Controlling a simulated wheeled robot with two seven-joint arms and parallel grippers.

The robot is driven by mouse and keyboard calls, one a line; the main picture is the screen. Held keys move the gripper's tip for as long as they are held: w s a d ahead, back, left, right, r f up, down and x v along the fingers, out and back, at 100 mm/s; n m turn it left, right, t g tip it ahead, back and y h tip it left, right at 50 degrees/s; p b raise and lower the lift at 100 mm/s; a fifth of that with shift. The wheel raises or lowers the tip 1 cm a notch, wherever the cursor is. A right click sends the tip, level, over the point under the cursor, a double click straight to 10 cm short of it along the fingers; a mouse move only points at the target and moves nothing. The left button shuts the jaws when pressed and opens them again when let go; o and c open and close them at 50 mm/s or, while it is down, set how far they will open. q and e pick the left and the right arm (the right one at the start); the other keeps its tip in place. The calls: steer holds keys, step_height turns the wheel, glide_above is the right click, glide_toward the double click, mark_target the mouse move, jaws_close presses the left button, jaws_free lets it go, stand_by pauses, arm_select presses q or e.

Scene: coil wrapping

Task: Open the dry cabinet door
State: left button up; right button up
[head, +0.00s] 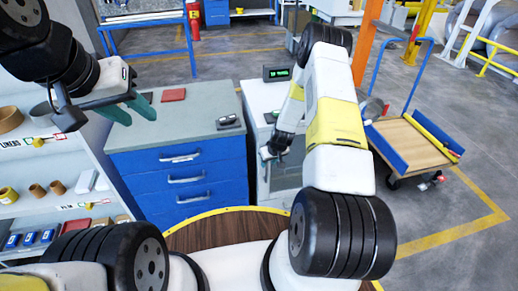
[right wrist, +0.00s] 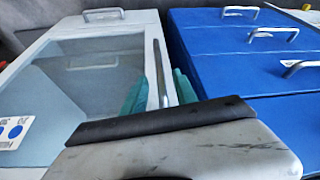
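The dry cabinet (head: 257,100) is the pale grey unit right of the blue drawers. Its glass door (right wrist: 90,82) looks shut in the right wrist view, with a metal bar handle (right wrist: 156,72) on its right side. My right gripper (right wrist: 162,92) has its teal fingers on either side of this handle, with gaps showing; contact is not clear. In the head view my right gripper (head: 268,154) is at the cabinet front, its fingers mostly hidden. My left gripper (head: 132,108) is open and empty, above the left end of the blue drawer unit.
The blue drawer unit (head: 183,186) stands directly left of the cabinet, with bar handles sticking out. A shelf (head: 50,165) with rings and small parts is at the left. A round wooden table (head: 215,232) is close in front of me. A cart (head: 408,142) stands at the right.

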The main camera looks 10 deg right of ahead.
mark_target(267, 166)
steer(key=x, duration=0.5)
steer(key=shift+w+f, duration=0.1)
jaws_close()
stand_by(1.3)
